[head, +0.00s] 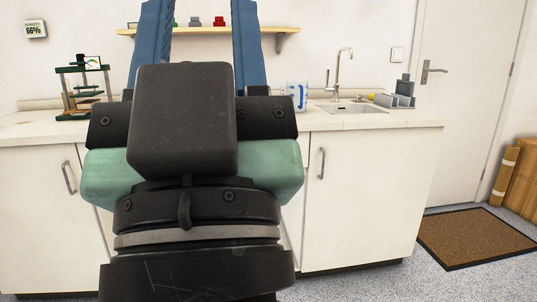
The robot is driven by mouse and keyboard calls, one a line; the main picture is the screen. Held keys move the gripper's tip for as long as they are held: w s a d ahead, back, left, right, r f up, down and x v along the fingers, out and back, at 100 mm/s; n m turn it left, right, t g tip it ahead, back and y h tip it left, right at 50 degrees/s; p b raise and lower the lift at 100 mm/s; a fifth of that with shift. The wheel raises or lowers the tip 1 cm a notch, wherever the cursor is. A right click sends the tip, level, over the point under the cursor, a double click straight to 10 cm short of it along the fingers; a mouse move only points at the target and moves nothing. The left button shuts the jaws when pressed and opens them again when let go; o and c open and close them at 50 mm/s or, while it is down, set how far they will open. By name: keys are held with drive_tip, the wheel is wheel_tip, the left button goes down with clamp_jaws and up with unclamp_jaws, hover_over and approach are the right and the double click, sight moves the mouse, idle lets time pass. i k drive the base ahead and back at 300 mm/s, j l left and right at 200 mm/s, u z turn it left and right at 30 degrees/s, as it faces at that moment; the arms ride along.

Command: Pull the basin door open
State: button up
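The basin door (365,205) is the white cabinet front below the sink (352,108) on the right, and it looks shut. Its vertical metal handle (321,163) is near the door's upper left edge. My gripper (200,12) is large in the foreground, with two blue fingers pointing up and spread well apart. The fingertips are cut off by the top edge. My gripper is left of the handle in the picture and apart from it. Its body hides the middle of the cabinets.
Another white cabinet door (40,215) with a handle (69,178) is at left. The worktop (400,121) carries a small press, a mug and grey boxes. A wall shelf (285,32) is above. A brown mat (475,237) lies right; speckled floor before the cabinet is clear.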

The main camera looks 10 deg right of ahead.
sight(368, 190)
drive_tip(key=i+l, duration=1.6)
drive_tip(key=l, duration=0.2)
